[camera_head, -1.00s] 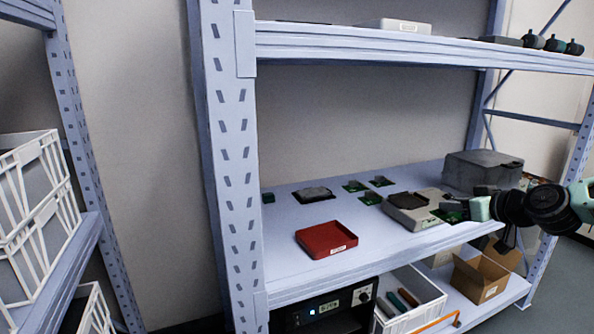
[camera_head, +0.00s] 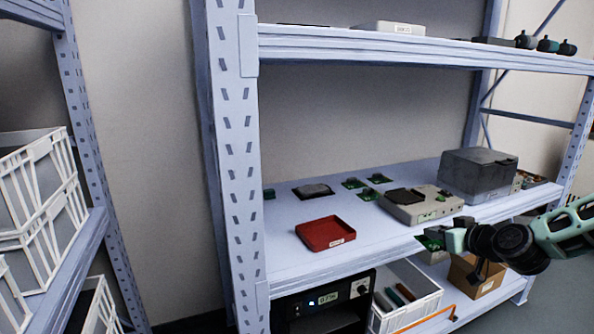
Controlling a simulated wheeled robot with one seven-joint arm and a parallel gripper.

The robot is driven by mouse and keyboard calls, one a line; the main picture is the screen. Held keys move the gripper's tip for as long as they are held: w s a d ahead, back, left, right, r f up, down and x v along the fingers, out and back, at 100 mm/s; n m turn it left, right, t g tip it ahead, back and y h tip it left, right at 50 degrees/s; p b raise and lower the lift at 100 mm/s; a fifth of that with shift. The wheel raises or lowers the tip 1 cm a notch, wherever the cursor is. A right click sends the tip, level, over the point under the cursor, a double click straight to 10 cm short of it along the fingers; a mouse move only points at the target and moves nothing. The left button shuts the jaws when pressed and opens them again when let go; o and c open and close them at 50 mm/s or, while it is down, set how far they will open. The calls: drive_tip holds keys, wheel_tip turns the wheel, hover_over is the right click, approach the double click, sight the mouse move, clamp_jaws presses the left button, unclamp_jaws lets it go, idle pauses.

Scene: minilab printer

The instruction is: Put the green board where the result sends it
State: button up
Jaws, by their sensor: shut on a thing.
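My gripper (camera_head: 436,237) is shut on a green board (camera_head: 429,243), held just off the front edge of the middle shelf; the jaws partly hide the board. Behind it on that shelf is a light grey device (camera_head: 432,208) with a dark top piece and a small green spot on its front. A red tray (camera_head: 325,232) with a white label lies left of it and looks empty. A pale labelled tray (camera_head: 390,28) is on the upper shelf. The label texts are too small to read.
More green boards (camera_head: 355,183) and a dark flat item (camera_head: 313,191) lie at the back of the middle shelf (camera_head: 290,255). A grey box (camera_head: 478,172) stands at right. Below are a white crate (camera_head: 412,312) and a cardboard box (camera_head: 475,278). A rack post (camera_head: 238,160) stands at left.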

drive_tip(key=s+a+f+m+h, duration=0.1)
drive_tip(key=s+a+f+h, duration=0.1)
drive_tip(key=s+f, duration=0.45)
drive_tip(key=s+a+f+m+h, duration=0.15)
drive_tip(key=s+f, duration=0.25)
drive_tip(key=f, duration=0.5)
wheel_tip(320, 180, up, 12)
drive_tip(key=p, duration=1.2)
drive_tip(key=shift+w+d, duration=0.15)
